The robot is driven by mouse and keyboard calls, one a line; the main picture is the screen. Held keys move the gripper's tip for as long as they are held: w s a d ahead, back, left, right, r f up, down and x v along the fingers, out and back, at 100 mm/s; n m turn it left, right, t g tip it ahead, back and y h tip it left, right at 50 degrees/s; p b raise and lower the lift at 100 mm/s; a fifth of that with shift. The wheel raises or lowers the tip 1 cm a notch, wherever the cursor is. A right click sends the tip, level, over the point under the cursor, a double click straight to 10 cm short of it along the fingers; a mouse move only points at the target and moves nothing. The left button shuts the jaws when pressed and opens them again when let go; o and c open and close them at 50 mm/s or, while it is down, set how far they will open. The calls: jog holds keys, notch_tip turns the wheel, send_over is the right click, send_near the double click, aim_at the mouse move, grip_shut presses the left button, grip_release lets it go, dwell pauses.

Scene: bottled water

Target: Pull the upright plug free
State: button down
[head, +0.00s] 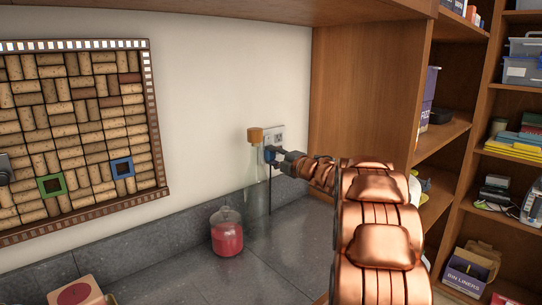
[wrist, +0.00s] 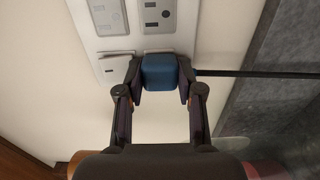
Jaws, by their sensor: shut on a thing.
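A blue plug (wrist: 160,72) is against the white wall socket plate (wrist: 112,42). In the head view the plug (head: 268,153) shows small at the socket plate (head: 279,135) on the wall. My gripper (wrist: 160,84) is shut on the plug, one finger on each side of it. In the head view my gripper (head: 274,155) reaches the plug from the right. A black cable (wrist: 245,73) runs from beside the plug and hangs to the counter in the head view. Whether the plug's pins are seated is hidden.
A clear bottle with a cork stopper (head: 255,134) stands just left of my gripper. A glass jar of red stuff (head: 227,236) is on the grey counter (head: 295,235). A cork board (head: 80,130) hangs at left. Wooden shelves (head: 445,135) stand at right.

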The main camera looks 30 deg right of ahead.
aim_at(273, 156)
jog(key=shift+s, duration=0.1)
jog(key=shift+s+d+b, duration=0.2)
jog(key=shift+s+b, duration=0.1)
jog(key=shift+s, duration=1.05)
jog(key=shift+s+d+b, duration=0.2)
jog(key=shift+s+b, duration=0.1)
jog(key=shift+s, duration=1)
jog(key=shift+s, duration=0.25)
jog(key=shift+r, duration=0.1)
